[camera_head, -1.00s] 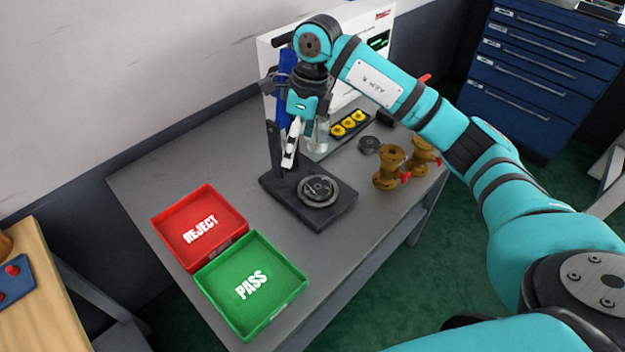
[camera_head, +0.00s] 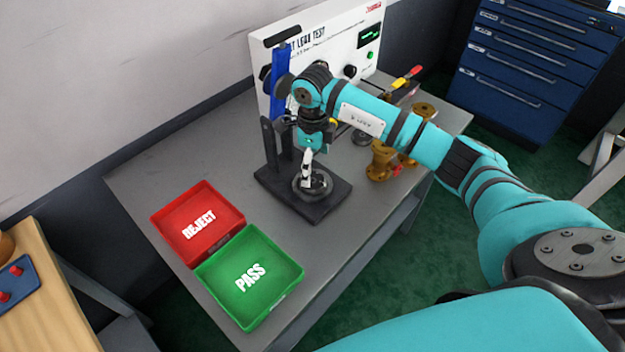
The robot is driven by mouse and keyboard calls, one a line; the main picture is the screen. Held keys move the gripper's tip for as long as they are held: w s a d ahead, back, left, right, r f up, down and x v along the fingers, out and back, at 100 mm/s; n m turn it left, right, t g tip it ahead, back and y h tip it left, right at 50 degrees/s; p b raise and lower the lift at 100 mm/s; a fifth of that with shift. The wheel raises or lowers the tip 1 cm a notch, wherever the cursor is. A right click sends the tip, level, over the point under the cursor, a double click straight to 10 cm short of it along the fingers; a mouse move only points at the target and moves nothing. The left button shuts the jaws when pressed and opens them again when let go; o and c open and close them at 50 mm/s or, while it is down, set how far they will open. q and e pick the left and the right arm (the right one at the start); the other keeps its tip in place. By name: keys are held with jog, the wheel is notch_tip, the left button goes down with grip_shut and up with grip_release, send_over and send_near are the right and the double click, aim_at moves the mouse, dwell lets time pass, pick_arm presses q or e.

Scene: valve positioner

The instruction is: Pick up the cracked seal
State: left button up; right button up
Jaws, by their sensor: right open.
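My right gripper (camera_head: 307,180) points down over the round dark part (camera_head: 323,188) on the black fixture. It is open, with its pale fingertips at or just above the disc's upper surface; I cannot tell whether they touch. The cracked seal cannot be made out for certain; any seal on the round part is too small and partly hidden by the fingers. The black fixture base (camera_head: 325,210) stands on the grey bench (camera_head: 150,165). My left gripper is not in view.
A red REJECT tray (camera_head: 172,229) and a green PASS tray (camera_head: 217,292) sit at the bench's left front. Brass valve bodies (camera_head: 380,163) stand right of the fixture. A white leak test panel (camera_head: 340,40) and blue upright (camera_head: 279,85) rise behind.

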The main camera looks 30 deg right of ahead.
aim_at(312, 179)
jog(key=f, duration=0.1)
jog(key=f+p, duration=0.1)
jog(key=f, duration=0.1)
jog(key=shift+s+a+f, duration=0.25)
jog(key=shift+f, duration=0.05)
jog(key=shift+w+f+p, duration=0.1)
jog(key=shift+f+p, duration=0.2)
jog(key=shift+f, duration=0.4)
jog(key=shift+r, duration=0.1)
jog(key=c, duration=1.7)
jog(key=shift+w+r, duration=0.1)
jog(key=shift+r, duration=0.3)
notch_tip(312, 179, up, 2)
jog(key=shift+r+b, duration=0.1)
jog(key=shift+b, duration=0.65)
jog(key=s+d+r+b, duration=0.2)
jog(key=s+d+b, duration=0.2)
jog(key=s, duration=1)
jog(key=shift+s+d, duration=0.3)
jog(key=shift+d, duration=1.25)
